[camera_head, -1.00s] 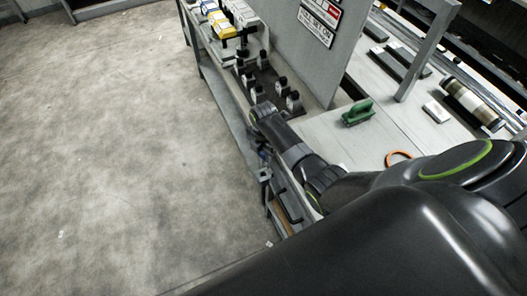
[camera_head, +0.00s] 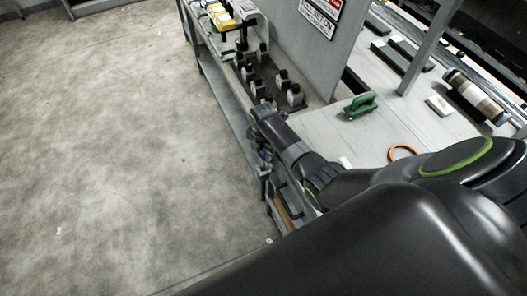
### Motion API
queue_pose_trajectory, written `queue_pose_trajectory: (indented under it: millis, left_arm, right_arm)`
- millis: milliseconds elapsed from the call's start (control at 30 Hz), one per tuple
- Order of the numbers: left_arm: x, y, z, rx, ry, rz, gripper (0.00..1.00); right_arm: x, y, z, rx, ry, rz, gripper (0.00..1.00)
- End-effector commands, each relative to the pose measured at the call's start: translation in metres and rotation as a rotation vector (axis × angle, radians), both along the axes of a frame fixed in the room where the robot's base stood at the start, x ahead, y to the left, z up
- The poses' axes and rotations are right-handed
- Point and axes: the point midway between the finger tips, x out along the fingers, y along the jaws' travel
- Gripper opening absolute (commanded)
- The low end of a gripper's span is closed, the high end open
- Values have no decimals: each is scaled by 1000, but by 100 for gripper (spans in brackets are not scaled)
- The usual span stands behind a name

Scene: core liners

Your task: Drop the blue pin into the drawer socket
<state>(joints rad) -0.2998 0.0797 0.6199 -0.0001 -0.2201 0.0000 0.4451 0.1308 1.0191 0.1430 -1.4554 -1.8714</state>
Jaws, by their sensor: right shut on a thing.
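My right arm reaches in from the lower right, across the bench. Its gripper (camera_head: 264,153) points down at the bench's front edge. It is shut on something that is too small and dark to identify. A drawer (camera_head: 283,214) sits below the bench top, just under and right of the gripper, and my forearm partly covers it. Its socket cannot be made out. I cannot make out the blue pin for certain. My left gripper is not in view.
Several dark-capped blocks (camera_head: 282,80) stand in a tray along the bench behind the gripper. Yellow (camera_head: 222,21) and white boxes are farther back. A grey panel (camera_head: 300,45) rises beside them.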

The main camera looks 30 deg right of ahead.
Motion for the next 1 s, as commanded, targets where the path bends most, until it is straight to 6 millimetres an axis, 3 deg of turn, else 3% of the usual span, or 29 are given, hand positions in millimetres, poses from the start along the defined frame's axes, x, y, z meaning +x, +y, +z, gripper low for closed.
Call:
queue_pose_trajectory:
  millis: [1000]
  left_arm:
    - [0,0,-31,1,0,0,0]
  right_arm:
    - [0,0,-42,0,-1,0,7]
